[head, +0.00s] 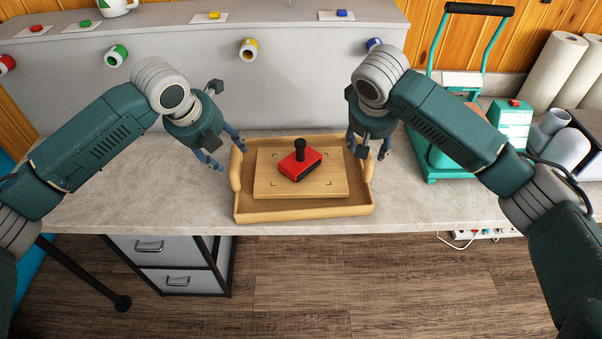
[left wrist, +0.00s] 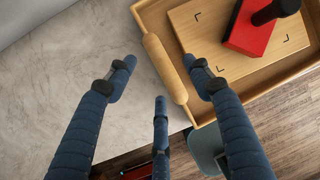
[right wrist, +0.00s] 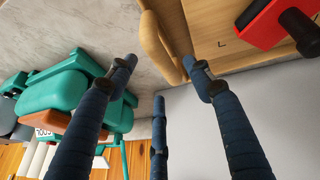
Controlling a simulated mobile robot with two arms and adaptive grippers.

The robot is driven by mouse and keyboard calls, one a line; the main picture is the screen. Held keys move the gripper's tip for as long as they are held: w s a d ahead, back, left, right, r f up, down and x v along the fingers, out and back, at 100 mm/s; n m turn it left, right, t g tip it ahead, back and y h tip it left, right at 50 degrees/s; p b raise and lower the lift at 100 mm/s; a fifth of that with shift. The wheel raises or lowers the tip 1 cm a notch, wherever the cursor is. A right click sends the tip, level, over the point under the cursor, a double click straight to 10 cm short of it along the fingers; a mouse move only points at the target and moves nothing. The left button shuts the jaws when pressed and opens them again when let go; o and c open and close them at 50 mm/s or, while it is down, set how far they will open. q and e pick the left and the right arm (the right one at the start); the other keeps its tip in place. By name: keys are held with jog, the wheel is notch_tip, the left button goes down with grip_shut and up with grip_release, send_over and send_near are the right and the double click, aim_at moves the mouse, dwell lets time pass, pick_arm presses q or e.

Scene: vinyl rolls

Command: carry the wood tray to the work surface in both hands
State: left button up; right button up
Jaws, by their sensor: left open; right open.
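The wood tray (head: 305,208) sits on the grey counter at its front edge, with a handle at each end. A light wooden board (head: 333,187) with corner marks lies in it, and a red block with a black knob (head: 301,161) stands on the board. My left gripper (head: 232,154) is open by the tray's left end; in the left wrist view its fingers are on either side of the left handle (left wrist: 165,68). My right gripper (head: 369,146) is open by the right end; in the right wrist view the right handle (right wrist: 158,40) lies between its fingers. Neither is closed on a handle.
A teal press (head: 432,160) stands right of the tray, close to my right arm. A grey raised shelf (head: 180,65) with coloured rolls runs along the back. The counter (head: 130,195) left of the tray is clear. Drawers (head: 175,265) are below.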

aim_at(232, 155)
pick_arm(q)
jog(key=x, duration=0.5)
jog(key=shift+w+f, duration=0.15)
jog(key=shift+f, duration=0.2)
pick_arm(e)
jog(key=x, duration=0.5)
jog(key=shift+w+f, duration=0.15)
jog(key=shift+f, duration=0.2)
pick_arm(q)
grip_shut()
pick_arm(e)
grip_shut()
pick_arm(q)
jog(key=shift+d, duration=0.1)
jog(key=shift+r, duration=0.25)
pick_arm(e)
jog(key=shift+r, duration=0.25)
